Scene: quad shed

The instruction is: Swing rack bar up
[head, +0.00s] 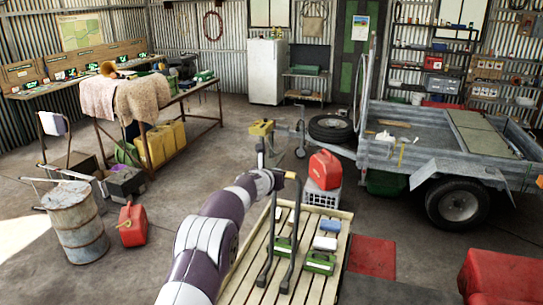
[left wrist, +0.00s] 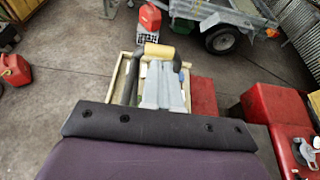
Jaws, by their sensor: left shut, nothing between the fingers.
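The rack bar (head: 293,238) is a dark tubular frame with two legs. It stands raised above a pale slatted wooden deck (head: 240,282), and a tan grip shows at its top. In the left wrist view, the tan grip (left wrist: 160,52) lies crosswise just beyond my fingertips, with a dark bent tube (left wrist: 131,75) at its left. My left gripper (head: 277,179) is at the top of the bar. Its grey fingers (left wrist: 164,70) are shut with nothing between them; whether they touch the grip I cannot tell. My right gripper is in neither view.
Green-and-white items (head: 320,262) and a blue-white block (head: 325,243) lie on the deck. A red can (head: 325,169) sits on a white crate (head: 322,195) beyond it. A grey trailer (head: 400,150) stands right; a rusty drum (head: 76,222) stands left.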

